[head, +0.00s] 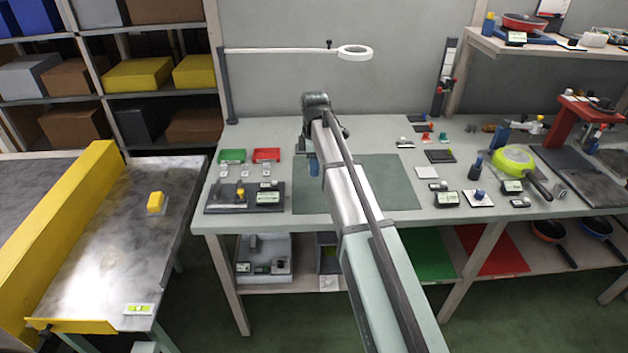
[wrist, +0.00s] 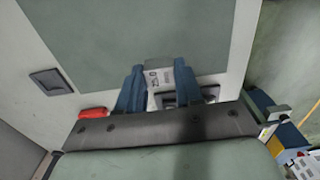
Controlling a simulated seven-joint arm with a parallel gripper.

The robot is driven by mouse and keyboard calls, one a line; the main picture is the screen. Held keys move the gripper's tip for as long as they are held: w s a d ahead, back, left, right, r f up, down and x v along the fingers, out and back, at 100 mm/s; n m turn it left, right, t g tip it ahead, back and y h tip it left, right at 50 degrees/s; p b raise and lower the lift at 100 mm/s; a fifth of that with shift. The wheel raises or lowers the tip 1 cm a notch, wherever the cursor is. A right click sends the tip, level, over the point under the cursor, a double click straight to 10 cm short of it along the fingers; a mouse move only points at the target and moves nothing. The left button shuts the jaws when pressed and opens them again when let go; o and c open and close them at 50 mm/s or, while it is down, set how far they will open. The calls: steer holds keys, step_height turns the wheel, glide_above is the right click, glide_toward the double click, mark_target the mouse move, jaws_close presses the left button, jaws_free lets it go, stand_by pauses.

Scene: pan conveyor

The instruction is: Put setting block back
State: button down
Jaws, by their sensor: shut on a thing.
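My gripper (wrist: 158,70) shows in the wrist view with its two blue fingers closed on a small light grey block with dark marks (wrist: 158,78), which appears to be the setting block. The block is over the bench near the edge of the green mat. In the head view my gripper (head: 314,167) hangs over the left part of the green mat (head: 390,178), and my arm hides most of it. I cannot make out the held block there. A dark board (head: 222,203) with a gauge and a small display stands just left of the mat.
A green tray (head: 232,155) and a red tray (head: 266,154) lie behind the board, with small pale blocks in front. A yellow block (head: 156,201) sits on the metal conveyor table at left. The mat's right part is clear.

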steer(key=shift+f, duration=2.8)
steer(key=shift+f, duration=0.1)
steer(key=c, duration=0.7)
jaws_free()
steer(key=shift+c, duration=0.2)
step_height(320, 180, up, 12)
steer(key=shift+r, duration=0.1)
